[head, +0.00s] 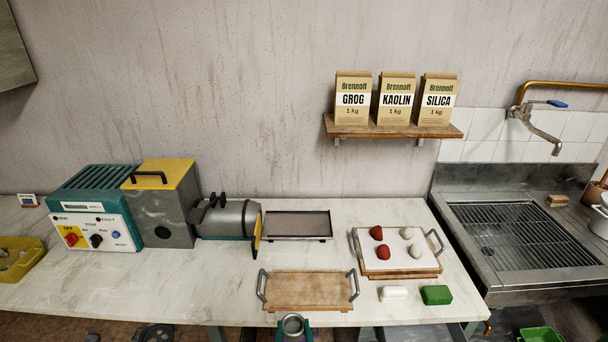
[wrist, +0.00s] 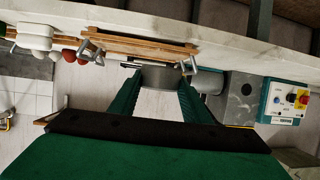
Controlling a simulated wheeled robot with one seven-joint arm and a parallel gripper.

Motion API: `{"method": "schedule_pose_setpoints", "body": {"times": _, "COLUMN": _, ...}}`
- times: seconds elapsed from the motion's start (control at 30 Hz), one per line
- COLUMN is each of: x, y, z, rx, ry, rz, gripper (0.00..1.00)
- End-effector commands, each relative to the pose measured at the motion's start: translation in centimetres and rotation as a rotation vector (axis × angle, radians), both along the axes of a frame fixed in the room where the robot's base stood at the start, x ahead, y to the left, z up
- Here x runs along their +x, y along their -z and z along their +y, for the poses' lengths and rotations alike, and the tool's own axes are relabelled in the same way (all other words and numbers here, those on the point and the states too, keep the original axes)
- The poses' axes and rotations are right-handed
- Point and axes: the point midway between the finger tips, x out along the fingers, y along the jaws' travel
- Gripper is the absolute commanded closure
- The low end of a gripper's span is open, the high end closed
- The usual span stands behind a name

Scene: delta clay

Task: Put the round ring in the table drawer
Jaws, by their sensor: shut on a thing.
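My gripper (head: 293,333) shows at the bottom edge of the head view, in front of the worktable. It is shut on the grey round ring (head: 293,318), whose open top faces up. In the wrist view the ring (wrist: 158,76) sits between the two green fingers of my gripper (wrist: 159,84). The worktable (head: 205,290) has a pale marbled top, and the ring is held near its front edge. I cannot make out the table drawer in either view.
A wooden tray with handles (head: 308,291) lies near the front edge, just behind the ring. A second tray (head: 370,267) holds red and pale lumps. A white block (head: 394,293) and a green block (head: 436,295) lie nearby. A machine (head: 160,205) stands left; a sink (head: 510,235) is right.

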Motion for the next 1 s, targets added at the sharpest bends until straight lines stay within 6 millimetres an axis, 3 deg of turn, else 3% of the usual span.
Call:
{"method": "schedule_pose_setpoints", "body": {"times": 0.03, "x": -0.4, "y": 2.5, "z": -0.2, "rx": 0.000, "ry": 0.006, "rz": 0.014, "gripper": 0.87}}
{"method": "schedule_pose_setpoints", "body": {"times": 0.3, "x": -1.3, "y": 15.5, "z": -1.5, "rx": -0.001, "ry": 0.043, "rz": 0.014, "gripper": 0.87}}
{"method": "schedule_pose_setpoints", "body": {"times": 0.5, "x": -1.7, "y": 23.2, "z": -2.2, "rx": -0.001, "ry": 0.067, "rz": 0.009, "gripper": 0.87}}
{"method": "schedule_pose_setpoints", "body": {"times": 0.7, "x": -1.9, "y": 27.0, "z": -2.6, "rx": -0.001, "ry": 0.078, "rz": 0.003, "gripper": 0.87}}
{"method": "schedule_pose_setpoints", "body": {"times": 1.0, "x": -1.9, "y": 26.9, "z": -2.6, "rx": -0.001, "ry": 0.078, "rz": 0.001, "gripper": 0.87}}
